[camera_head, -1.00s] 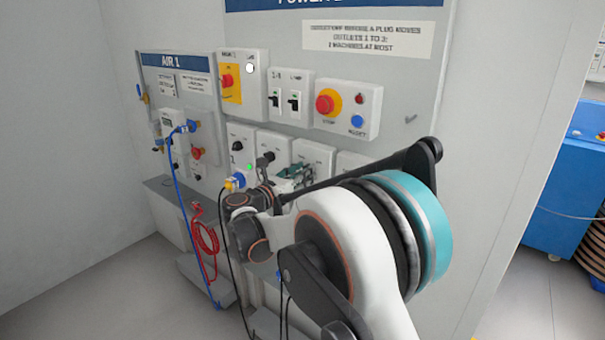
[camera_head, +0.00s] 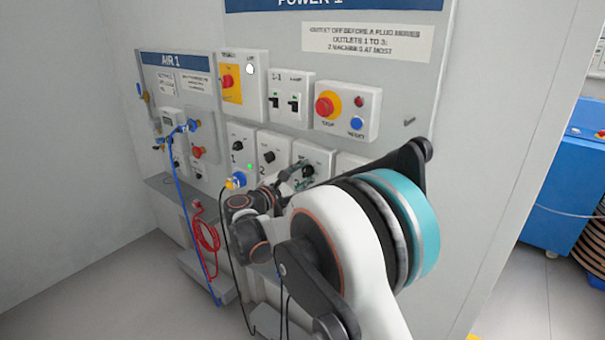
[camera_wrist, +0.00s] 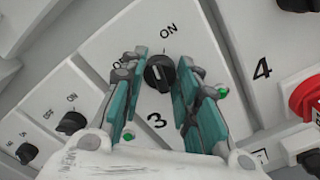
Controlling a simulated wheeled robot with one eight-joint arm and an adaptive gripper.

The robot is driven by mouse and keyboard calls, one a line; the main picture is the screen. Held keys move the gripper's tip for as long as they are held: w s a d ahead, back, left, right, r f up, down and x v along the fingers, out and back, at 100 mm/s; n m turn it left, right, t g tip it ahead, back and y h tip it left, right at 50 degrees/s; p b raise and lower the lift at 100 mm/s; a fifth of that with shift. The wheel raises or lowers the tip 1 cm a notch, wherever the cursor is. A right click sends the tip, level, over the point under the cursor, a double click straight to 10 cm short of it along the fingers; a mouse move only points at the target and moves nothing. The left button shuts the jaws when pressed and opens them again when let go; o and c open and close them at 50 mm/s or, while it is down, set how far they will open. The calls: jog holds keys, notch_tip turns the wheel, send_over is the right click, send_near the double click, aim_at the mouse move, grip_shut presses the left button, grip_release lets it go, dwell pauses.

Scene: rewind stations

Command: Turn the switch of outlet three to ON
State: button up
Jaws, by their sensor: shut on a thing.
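The outlet three switch is a round black knob (camera_wrist: 160,73) on a white panel (camera_wrist: 165,110) marked 3, seen in the wrist view. ON is printed above it; the OFF label to its upper left is partly covered by a finger. My gripper (camera_wrist: 162,66) has its teal-padded fingers on both sides of the knob, shut on it. A pale mark shows on the knob's face, but its exact angle is hard to read. In the head view, my gripper (camera_head: 292,178) reaches the outlet three panel (camera_head: 318,155), and its fingers partly hide the front.
The outlet two knob (camera_wrist: 72,123) is left of my gripper, and outlet four's panel (camera_wrist: 245,35) is to the right. A red stop button (camera_head: 326,105) and breakers (camera_head: 285,100) sit above. A blue-yellow plug (camera_head: 236,181) with a cable hangs at outlet one.

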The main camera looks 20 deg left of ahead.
jog(key=m, duration=0.6)
jog(key=shift+p, duration=0.3)
dwell(0.4)
jog(key=o, duration=1.1)
jog(key=shift+c, duration=0.2)
jog(key=shift+s, duration=0.1)
jog(key=v, duration=1.2)
jog(key=shift+f, duration=0.1)
